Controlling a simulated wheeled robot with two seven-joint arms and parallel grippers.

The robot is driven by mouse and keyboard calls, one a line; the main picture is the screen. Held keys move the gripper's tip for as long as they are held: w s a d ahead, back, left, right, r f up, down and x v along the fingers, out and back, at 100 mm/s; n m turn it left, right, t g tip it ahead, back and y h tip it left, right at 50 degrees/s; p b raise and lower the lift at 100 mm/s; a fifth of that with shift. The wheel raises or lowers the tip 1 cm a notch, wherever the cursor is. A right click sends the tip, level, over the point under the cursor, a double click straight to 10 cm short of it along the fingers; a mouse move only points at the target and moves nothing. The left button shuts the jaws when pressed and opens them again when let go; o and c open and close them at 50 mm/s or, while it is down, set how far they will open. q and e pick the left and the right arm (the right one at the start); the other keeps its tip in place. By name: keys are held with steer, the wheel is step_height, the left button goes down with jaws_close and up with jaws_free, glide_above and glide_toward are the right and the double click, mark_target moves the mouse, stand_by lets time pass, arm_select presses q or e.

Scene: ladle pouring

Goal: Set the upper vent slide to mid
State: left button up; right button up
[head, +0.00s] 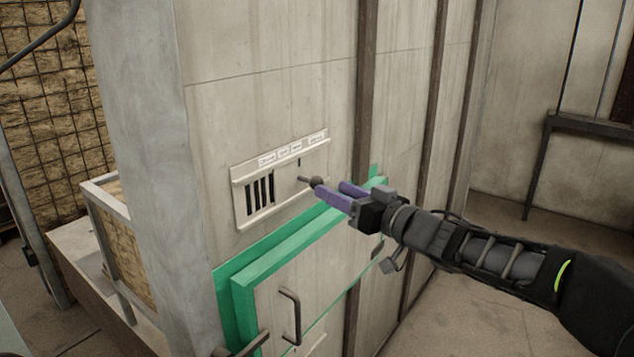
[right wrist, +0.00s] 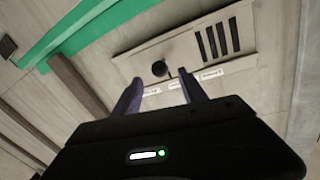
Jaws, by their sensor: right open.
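The upper vent (head: 237,198) is a pale panel on the concrete wall, with several dark upright slots on its left part. Its slide has a dark round knob (head: 316,181) on a short stem, right of the slots. In the right wrist view the knob (right wrist: 159,68) lies between the fingertips in the picture. My right gripper (head: 331,189) is open, its purple fingers pointing at the knob. It also shows in the right wrist view (right wrist: 159,77). I cannot tell whether the fingers reach around the knob. My left gripper is not in view.
Small white labels (head: 283,153) line the panel's top; their words are unreadable. A green-framed door (head: 250,286) with a dark handle (head: 291,316) is just below the vent. A concrete pillar (head: 150,150) stands left. Open floor (head: 500,200) lies to the right.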

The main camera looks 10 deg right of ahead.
mark_target(317, 181)
steer(key=x, duration=0.6)
steer(key=shift+w+a+p, duration=0.15)
steer(key=shift+p, duration=0.15)
jaws_close()
stand_by(1.1)
